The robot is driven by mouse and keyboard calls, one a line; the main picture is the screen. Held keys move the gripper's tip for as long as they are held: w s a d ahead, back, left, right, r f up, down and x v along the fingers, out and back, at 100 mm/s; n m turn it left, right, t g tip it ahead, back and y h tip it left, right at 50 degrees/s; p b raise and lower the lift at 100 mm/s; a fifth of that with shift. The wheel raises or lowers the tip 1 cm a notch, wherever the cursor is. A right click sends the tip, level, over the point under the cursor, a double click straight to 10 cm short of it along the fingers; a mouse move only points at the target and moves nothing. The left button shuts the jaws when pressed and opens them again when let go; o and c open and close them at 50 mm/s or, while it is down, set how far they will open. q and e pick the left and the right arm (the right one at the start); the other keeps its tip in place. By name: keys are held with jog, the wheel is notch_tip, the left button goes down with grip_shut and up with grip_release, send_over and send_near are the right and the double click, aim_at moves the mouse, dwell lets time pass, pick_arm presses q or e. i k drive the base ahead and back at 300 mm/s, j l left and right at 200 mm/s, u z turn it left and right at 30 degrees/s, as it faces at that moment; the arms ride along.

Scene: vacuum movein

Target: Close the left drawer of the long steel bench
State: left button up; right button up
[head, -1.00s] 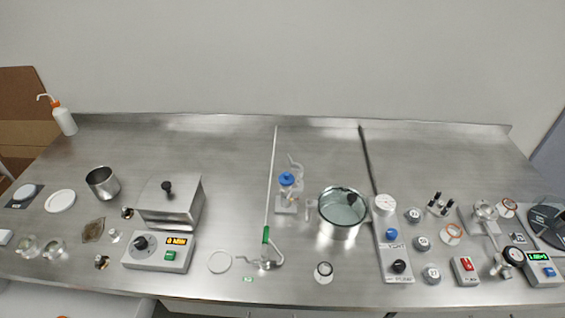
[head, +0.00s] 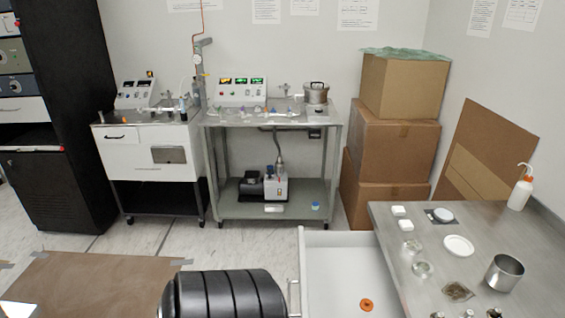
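The long steel bench (head: 465,238) is at the lower right of the head view, seen from its left end. Its white left drawer (head: 335,262) stands pulled out beside the bench's corner. An orange ring (head: 366,304) lies inside the drawer. The drawer's front is at its left, with a metal handle (head: 293,297) partly showing. The lower part of the drawer is cut off by the picture's edge. Neither of my grippers is in view.
A black ribbed rounded object (head: 225,297) stands close to the drawer front. A brown mat (head: 90,285) lies on the floor at left. Stacked cardboard boxes (head: 395,143), a steel cart (head: 275,122) and a white cabinet (head: 148,155) stand behind. Pale floor lies between.

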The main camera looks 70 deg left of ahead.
aim_at(337, 270)
jog(key=j+u, duration=0.1)
jog(key=u, duration=0.35)
jog(key=j+u, duration=0.1)
jog(key=u, duration=0.35)
jog(key=j+u, duration=0.15)
jog(key=u, duration=0.3)
jog(key=j+u, duration=0.15)
jog(key=u, duration=0.3)
